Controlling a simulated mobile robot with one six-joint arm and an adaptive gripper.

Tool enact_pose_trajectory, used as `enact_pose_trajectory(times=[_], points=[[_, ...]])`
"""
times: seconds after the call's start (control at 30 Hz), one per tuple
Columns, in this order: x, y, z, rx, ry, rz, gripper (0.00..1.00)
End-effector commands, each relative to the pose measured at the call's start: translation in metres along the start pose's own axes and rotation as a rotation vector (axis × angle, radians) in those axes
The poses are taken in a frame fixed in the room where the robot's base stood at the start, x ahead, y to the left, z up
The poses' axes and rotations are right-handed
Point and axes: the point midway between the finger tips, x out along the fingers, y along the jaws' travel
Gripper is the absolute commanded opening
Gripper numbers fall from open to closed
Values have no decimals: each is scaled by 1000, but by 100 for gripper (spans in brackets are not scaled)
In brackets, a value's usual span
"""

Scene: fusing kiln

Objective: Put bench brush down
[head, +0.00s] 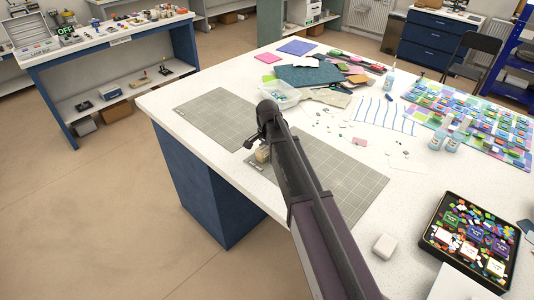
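My arm reaches up from the bottom of the head view over the white worktable (160,108). My gripper (256,143) is at its far end, small, dark and partly hidden by the arm. A small tan, blocky thing (262,154) shows just below the gripper, over the edge of a grey cutting mat (350,190). It may be the bristles of the bench brush, but it is too small to be sure. I cannot tell whether the gripper is shut on it or whether it touches the mat.
Another grey mat (220,117) lies to the left, mostly bare. A clear tub (280,93) stands just behind the gripper. Glass sheets (310,75), bottles (453,141), a white block (384,246) and a black tray of coloured pieces (435,240) occupy the back and right.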

Motion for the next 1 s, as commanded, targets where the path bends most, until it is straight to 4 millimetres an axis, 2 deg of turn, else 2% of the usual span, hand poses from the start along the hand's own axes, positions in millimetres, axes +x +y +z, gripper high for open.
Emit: enact_pose_trajectory(times=[0.17,0.2,0.3,0.77,1.0], points=[[4,0,0,0,0,0,0],[4,0,0,0,0,0,57],[3,0,0,1,0,0,87],[2,0,-1,1,0,0,89],[-5,1,-1,1,0,0,89]])
